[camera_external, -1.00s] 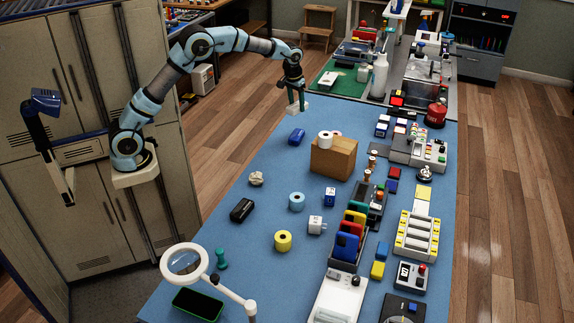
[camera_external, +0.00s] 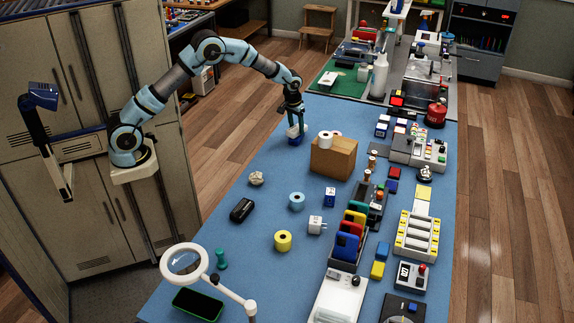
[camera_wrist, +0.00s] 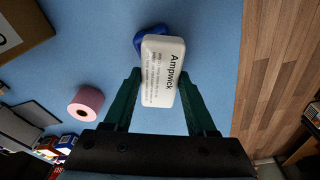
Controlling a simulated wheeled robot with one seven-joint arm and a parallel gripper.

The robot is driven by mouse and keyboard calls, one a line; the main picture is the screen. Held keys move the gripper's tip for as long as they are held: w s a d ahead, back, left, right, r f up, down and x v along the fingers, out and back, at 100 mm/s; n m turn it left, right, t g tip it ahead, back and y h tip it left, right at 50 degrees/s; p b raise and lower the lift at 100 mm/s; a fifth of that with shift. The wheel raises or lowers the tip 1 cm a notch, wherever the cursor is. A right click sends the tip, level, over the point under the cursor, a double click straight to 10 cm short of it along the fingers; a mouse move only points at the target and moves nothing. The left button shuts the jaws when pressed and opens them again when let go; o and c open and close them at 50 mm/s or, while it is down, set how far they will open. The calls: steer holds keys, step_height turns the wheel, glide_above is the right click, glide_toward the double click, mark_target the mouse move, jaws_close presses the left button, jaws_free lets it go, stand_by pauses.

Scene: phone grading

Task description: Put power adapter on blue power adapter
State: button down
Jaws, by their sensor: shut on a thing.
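My gripper (camera_external: 297,119) is shut on a white power adapter (camera_external: 292,132), a block with rounded corners. In the wrist view the adapter (camera_wrist: 163,72) shows the print "Ampwick" and sits between the two green fingers. The blue power adapter (camera_external: 295,142) lies on the blue table directly below the white one. In the wrist view it is mostly hidden; only its blue end (camera_wrist: 146,38) shows past the white adapter's far edge, toward the upper left. I cannot tell whether the two adapters touch.
The blue table (camera_external: 262,150) is clear in front of the blue adapter.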

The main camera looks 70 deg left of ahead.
mark_target(294, 129)
steer(key=shift+f, duration=0.15)
steer(key=shift+c, duration=1)
jaws_free()
step_height(294, 129, up, 11)
steer(key=s+b, duration=0.1)
steer(key=b, duration=0.1)
steer(key=s+d+f+m, duration=0.2)
steer(key=s, duration=1)
steer(key=s+d+f+m, duration=0.1)
steer(key=s+d, duration=0.1)
steer(key=s, duration=0.9)
steer(key=s+d+f+m, duration=0.2)
steer(key=s+d, duration=0.1)
steer(key=s, duration=0.9)
steer(key=shift+s+f+m+h, duration=0.3)
steer(key=shift+h, duration=0.1)
